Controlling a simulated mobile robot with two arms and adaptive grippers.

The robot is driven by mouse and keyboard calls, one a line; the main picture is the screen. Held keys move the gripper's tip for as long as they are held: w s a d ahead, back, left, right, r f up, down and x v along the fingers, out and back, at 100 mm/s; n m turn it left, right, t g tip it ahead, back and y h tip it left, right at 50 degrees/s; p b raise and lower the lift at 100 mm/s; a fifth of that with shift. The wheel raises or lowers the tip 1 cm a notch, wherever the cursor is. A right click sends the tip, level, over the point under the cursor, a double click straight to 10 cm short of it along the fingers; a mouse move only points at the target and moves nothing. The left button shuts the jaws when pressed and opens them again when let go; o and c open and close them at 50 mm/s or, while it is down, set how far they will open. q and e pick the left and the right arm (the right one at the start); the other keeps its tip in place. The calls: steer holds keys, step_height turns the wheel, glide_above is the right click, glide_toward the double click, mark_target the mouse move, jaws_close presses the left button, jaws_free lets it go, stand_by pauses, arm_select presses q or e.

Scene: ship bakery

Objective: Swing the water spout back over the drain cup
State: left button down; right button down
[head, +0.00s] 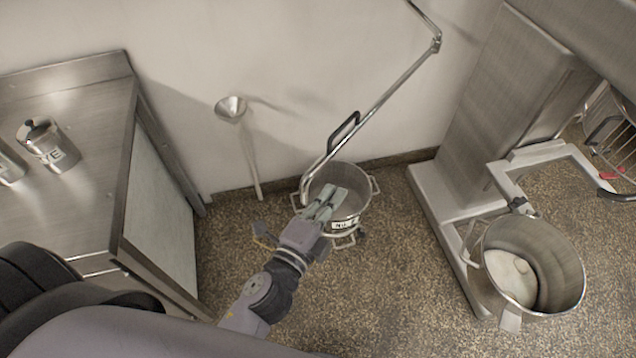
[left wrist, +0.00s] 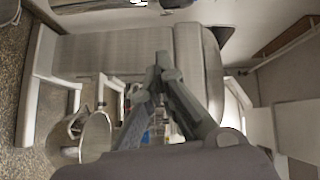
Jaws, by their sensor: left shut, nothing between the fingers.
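The water spout (head: 385,97) is a thin jointed metal pipe from the wall with a black loop handle (head: 343,131). Its lower end bends down at the left rim of a metal pot (head: 355,180) on the floor. The drain cup (head: 231,108) is a small metal funnel on a thin pipe against the wall, left of the spout end; nothing is over it. My left gripper (head: 327,200) appears in front of the pot, below the handle and apart from it. It is shut and empty; its fingertips meet in the left wrist view (left wrist: 163,65). My right gripper is not in view.
A steel counter (head: 85,85) with metal canisters (head: 48,145) stands at left. A mixer column (head: 500,110) with a large bowl (head: 550,245) holding pale dough stands at right; the bowl also shows in the left wrist view (left wrist: 97,137). Wall between funnel and spout is clear.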

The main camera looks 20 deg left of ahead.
arm_select(q)
steer(key=shift+w+a+f+p, duration=0.15)
steer(key=shift+w+a+f, duration=0.1)
steer(key=shift+a, duration=0.6)
steer(key=shift+w+a+f+p, duration=0.15)
steer(key=shift+w+a, duration=0.1)
steer(key=shift+a, duration=0.55)
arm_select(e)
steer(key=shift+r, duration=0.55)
